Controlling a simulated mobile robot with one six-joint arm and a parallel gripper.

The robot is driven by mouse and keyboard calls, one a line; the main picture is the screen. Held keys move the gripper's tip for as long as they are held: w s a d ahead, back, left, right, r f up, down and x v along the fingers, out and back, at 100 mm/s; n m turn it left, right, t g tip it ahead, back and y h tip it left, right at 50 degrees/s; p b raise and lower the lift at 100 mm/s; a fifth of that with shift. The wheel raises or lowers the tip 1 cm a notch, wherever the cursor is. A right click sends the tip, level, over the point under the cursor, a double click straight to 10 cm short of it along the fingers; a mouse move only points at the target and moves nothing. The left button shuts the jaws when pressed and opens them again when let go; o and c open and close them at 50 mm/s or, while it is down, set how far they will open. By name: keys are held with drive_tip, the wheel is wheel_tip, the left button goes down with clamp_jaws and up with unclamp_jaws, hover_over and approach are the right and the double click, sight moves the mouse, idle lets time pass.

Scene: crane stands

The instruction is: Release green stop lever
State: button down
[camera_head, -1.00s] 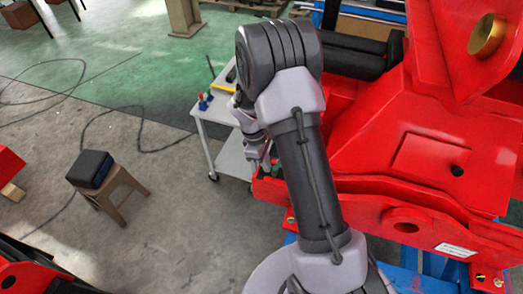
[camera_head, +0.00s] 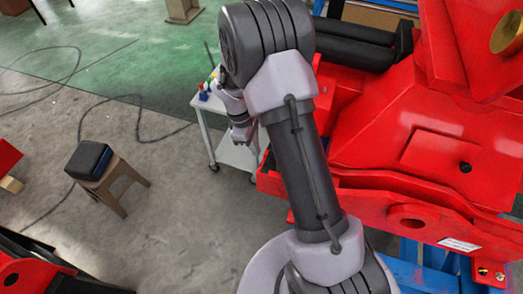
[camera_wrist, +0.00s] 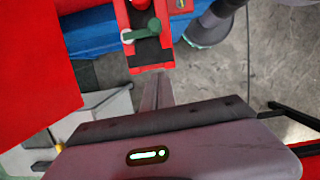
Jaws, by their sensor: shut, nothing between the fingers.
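The green stop lever (camera_wrist: 141,33) shows in the wrist view, near the top middle. It lies aslant across a dark slot in a red bracket (camera_wrist: 148,63), with its pale rounded end at the lower left. I cannot make it out in the head view. My gripper (camera_wrist: 160,84) is shut and empty in the wrist view, its tips below the bracket in the picture and seemingly apart from the lever. In the head view my gripper (camera_head: 243,138) hangs left of the red crane stand (camera_head: 400,150), over the white cart.
The white cart (camera_head: 238,157) stands left of the crane stand and carries small coloured items. A stool with a black box (camera_head: 88,160) stands on the floor farther left. Blue framework (camera_wrist: 100,40) lies beside the bracket. Open floor lies between stool and cart.

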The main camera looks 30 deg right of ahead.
wheel_tip(320, 180, up, 7)
drive_tip(key=shift+a, duration=0.45)
